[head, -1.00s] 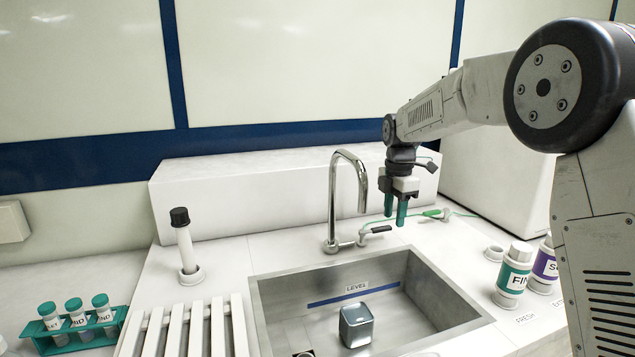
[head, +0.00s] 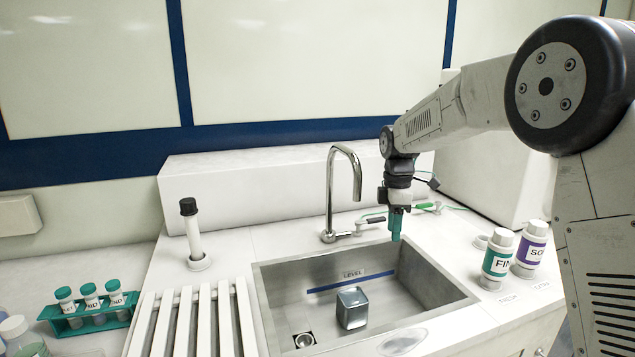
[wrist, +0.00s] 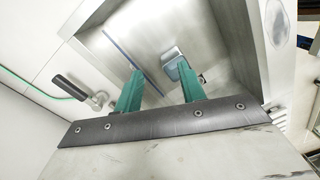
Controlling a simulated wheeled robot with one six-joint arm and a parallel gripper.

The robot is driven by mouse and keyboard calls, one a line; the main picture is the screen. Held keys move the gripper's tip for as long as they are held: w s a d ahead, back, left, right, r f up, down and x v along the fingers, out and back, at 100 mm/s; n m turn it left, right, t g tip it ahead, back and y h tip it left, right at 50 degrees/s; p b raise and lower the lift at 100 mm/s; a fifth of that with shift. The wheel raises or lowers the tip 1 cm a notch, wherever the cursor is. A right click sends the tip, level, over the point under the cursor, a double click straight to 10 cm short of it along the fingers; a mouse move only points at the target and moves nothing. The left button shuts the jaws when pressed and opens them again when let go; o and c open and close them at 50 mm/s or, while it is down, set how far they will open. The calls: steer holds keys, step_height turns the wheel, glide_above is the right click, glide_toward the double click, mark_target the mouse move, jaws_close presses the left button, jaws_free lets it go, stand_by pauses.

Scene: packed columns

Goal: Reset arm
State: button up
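My gripper (head: 396,228) hangs from my arm over the right back part of the sink, fingers pointing down. In the wrist view its two teal fingers (wrist: 158,92) stand apart with nothing between them, so it is open and empty. In the head view the fingers overlap edge-on.
The steel sink (head: 440,288) holds a grey cube (head: 351,308). A tap (head: 331,200) with a black-handled lever (head: 376,219) stands behind it. Two labelled bottles (head: 497,260) (head: 530,250) stand at the right. A tube rack (head: 70,327) and white slatted drainboard (head: 187,325) are at the left.

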steer(key=s+d+r+m, duration=0.2)
steer(key=s+m, duration=0.3)
steer(key=s, duration=0.9)
steer(key=s+d+r+m+t, duration=0.1)
steer(key=s+m, duration=0.5)
steer(key=s, duration=0.8)
steer(key=s+d+r+m+t, duration=0.1)
steer(key=s+d+m, duration=0.3)
steer(key=s, duration=1.1)
steer(key=shift+d+r+m, duration=0.35)
steer(key=shift+r+m, duration=0.55)
steer(key=shift+m, duration=0.2)
